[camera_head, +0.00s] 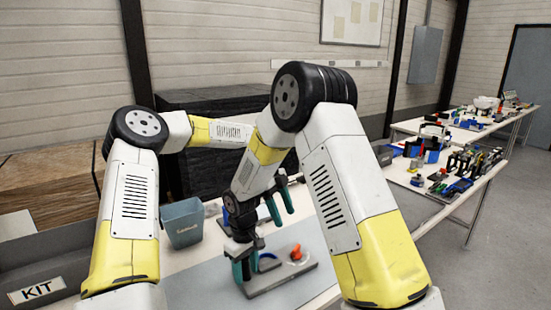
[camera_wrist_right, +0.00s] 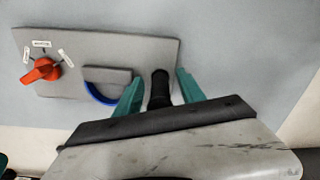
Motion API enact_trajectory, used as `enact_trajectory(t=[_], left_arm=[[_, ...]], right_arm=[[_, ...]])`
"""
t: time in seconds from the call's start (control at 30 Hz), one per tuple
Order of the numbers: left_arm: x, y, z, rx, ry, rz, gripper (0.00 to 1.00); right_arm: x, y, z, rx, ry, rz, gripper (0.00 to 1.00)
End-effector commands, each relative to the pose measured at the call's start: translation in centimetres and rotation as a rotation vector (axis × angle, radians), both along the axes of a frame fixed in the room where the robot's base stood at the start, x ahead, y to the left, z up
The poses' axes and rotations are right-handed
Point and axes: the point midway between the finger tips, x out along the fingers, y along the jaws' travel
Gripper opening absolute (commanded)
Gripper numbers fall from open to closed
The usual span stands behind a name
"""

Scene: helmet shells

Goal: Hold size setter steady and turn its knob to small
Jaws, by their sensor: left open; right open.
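The size setter (camera_head: 285,282) is a flat grey plate lying on the work mat. Its red-orange knob (camera_head: 296,253) is at the right end in the head view and at the left in the right wrist view (camera_wrist_right: 40,71), with small white labels around it. I cannot tell which label it points at. A blue arc (camera_wrist_right: 98,95) sits mid-plate. My right gripper (camera_head: 242,265) is open at the plate's other end. In the wrist view a black upright post (camera_wrist_right: 160,88) stands between its fingers, apart from them. My left gripper (camera_head: 279,203) is open and empty, above and behind the plate.
A grey-blue bin (camera_head: 182,223) stands at the back left of the table, and a grey KIT box (camera_head: 60,270) is at the left. The grey mat (camera_head: 205,290) around the plate is mostly clear. Cluttered side tables (camera_head: 445,205) stand at the right.

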Motion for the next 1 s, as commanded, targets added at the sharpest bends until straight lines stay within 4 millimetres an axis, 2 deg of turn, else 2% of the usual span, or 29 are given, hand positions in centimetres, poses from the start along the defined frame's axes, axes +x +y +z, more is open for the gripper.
enact_trajectory(t=[0.17,0.27,0.6,1.0], left_arm=[[0.0,0.0,0.0,0.000,0.000,0.000,0.60],[0.0,0.0,0.0,0.000,0.000,0.000,0.60],[0.0,0.0,0.0,0.000,0.000,0.000,0.60],[0.0,0.0,0.0,0.000,0.000,0.000,0.60]], right_arm=[[0.0,0.0,0.7,0.001,-0.001,0.000,0.47],[0.1,0.1,2.2,0.002,-0.003,0.000,0.47],[0.1,0.0,9.3,0.002,-0.003,0.000,0.47],[0.1,0.0,13.6,0.002,-0.003,0.000,0.47]])
